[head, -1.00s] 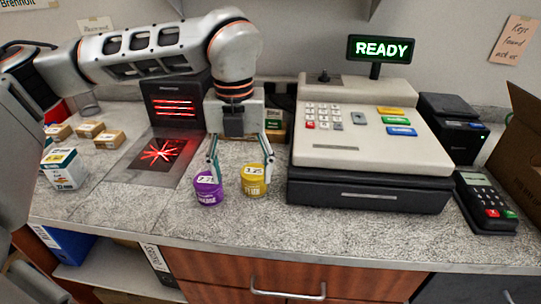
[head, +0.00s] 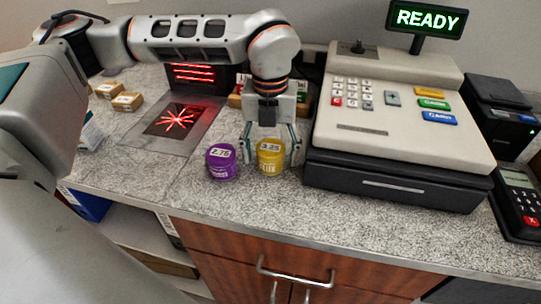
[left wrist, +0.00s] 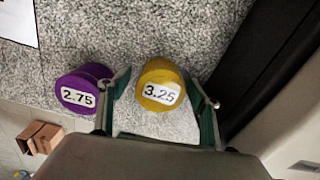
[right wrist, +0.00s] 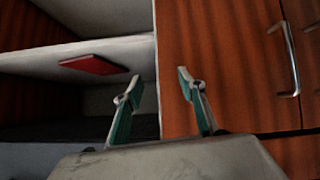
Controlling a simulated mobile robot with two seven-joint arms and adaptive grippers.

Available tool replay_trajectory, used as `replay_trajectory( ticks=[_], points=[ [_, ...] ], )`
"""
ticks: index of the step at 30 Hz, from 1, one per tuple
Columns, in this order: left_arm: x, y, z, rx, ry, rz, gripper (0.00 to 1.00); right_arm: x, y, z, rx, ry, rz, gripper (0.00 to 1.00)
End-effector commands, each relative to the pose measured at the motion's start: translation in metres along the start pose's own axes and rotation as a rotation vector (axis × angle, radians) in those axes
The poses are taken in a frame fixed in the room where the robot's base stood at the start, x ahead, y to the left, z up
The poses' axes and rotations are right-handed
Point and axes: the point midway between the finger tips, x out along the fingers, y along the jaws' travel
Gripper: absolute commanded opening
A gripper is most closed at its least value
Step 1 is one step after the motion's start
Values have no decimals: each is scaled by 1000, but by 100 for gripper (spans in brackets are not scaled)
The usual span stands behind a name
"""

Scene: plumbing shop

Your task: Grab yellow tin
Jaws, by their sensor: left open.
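The yellow tin (head: 271,164) stands on the grey counter, with a white label reading 3.25. It also shows in the left wrist view (left wrist: 161,76). My left gripper (head: 270,157) is open, pointing down, with one finger on each side of the yellow tin. In the left wrist view its fingertips (left wrist: 160,84) are apart, the left one between the two tins. I cannot tell whether either finger touches a tin. My right gripper (right wrist: 159,83) is open and empty, in front of the cabinet, seen only in the right wrist view.
A purple tin (head: 221,168) marked 2.75 stands close to the left of the yellow tin. The cash register (head: 395,125) stands close on the right. A scanner plate (head: 150,137) lies to the left. The counter's front edge is below the tins.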

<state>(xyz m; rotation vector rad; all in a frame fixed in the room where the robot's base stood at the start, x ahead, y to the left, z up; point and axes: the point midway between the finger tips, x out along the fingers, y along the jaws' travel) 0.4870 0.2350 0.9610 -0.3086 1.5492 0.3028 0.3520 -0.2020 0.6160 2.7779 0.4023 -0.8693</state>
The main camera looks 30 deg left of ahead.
Motion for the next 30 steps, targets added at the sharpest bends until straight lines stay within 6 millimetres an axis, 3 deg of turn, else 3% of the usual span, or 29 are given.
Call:
replay_trajectory(
  ticks=[8,13,14,25,30],
  points=[
    [3,0,0,0,-1,0,63,0,1,-2,0,3,1,40],
    [3,0,0,0,-1,0,21,0,1,-2,0,3,1,40],
    [3,0,0,0,-1,0,17,0,1,-2,0,3,1,40],
    [0,0,0,0,-2,-1,17,0,1,-2,0,3,2,40],
    [-13,-1,1,1,-4,-3,17,0,1,-3,0,4,2,40]
  ],
)
